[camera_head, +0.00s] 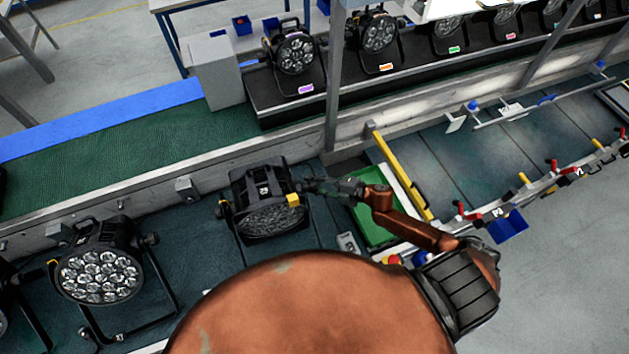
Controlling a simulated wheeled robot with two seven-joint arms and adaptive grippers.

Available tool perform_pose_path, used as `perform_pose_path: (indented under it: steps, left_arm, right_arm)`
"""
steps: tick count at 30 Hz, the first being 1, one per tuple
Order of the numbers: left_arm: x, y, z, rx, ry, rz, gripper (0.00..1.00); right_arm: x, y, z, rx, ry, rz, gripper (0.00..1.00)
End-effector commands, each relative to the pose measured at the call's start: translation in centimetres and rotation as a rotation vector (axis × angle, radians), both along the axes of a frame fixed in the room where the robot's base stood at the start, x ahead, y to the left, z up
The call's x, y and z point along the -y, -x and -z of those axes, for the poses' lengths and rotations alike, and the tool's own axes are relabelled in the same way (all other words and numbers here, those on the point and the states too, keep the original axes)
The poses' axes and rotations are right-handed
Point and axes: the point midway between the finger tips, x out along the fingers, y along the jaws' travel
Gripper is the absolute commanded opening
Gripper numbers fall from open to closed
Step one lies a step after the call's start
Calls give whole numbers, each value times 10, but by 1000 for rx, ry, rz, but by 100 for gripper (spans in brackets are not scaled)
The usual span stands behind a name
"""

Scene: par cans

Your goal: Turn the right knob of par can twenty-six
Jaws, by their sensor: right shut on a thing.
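A black par can (266,202) stands on the dark green bench surface in the middle, its lens face turned down toward the front. A small white label is on its top, too small to read surely as twenty-six. My right gripper (309,186) reaches in from the right, at the can's right side. It is shut on the right knob, which its fingers mostly hide. My left gripper is not in view.
Another par can (99,262) with a black bracket stands at the left front. A green tray (375,222) lies under my right forearm, beside a yellow bar (403,176). Several par cans line the conveyor behind. A grey post (335,80) rises behind the gripper.

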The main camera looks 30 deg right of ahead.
Motion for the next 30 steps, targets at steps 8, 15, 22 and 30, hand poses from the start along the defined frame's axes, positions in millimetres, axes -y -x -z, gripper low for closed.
perform_pose_path:
  steps: [8, 15, 22, 30]
  left_arm:
    - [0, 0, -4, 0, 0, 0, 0]
    - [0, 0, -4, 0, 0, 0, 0]
    - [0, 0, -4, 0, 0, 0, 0]
    - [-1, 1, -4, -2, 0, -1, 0]
  right_arm:
    - [0, 0, 1, -21, -2, 1, 8]
    - [0, 0, 1, -20, -3, 0, 32]
    - [0, 0, 1, -20, -2, 0, 48]
    - [0, 0, 0, -19, -3, 0, 50]
